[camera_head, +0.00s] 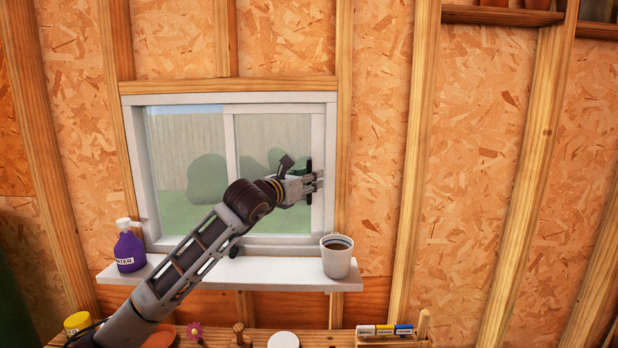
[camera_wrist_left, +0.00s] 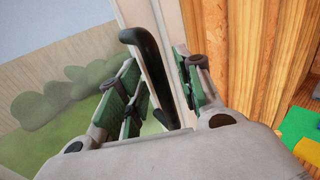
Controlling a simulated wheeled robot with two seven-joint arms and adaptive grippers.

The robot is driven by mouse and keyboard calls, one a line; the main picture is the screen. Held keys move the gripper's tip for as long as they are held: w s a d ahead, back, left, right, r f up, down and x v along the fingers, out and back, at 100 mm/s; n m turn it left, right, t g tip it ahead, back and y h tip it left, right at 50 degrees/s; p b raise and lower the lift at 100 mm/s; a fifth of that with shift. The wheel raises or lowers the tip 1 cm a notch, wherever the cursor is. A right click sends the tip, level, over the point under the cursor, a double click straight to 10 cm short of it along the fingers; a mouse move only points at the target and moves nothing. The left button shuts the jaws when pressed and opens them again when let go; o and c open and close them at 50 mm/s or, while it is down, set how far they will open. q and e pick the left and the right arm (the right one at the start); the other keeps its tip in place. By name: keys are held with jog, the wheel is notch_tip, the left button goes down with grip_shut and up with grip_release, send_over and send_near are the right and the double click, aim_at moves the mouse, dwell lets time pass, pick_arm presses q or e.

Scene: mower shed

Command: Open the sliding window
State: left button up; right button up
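The white-framed sliding window (camera_head: 233,97) is in the wall ahead. Its right pane (camera_head: 268,128) sits against the right side of the frame, so it looks shut. A black upright handle (camera_head: 309,166) is on that pane's right edge. My left gripper (camera_head: 312,182) is at the handle, its arm crossing the window from the lower left. In the left wrist view, the handle (camera_wrist_left: 143,45) stands between the two green-padded fingers of the gripper (camera_wrist_left: 158,78), which are apart. I cannot tell whether either finger touches it. My right gripper is not in view.
A white sill (camera_head: 270,270) runs below the window. Below, a wooden bench (camera_head: 310,338) holds small boxes (camera_head: 385,330) and a yellow-lidded jar (camera_head: 77,322).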

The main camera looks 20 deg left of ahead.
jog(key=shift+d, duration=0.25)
pick_arm(q)
jog(key=c, duration=0.7)
grip_shut()
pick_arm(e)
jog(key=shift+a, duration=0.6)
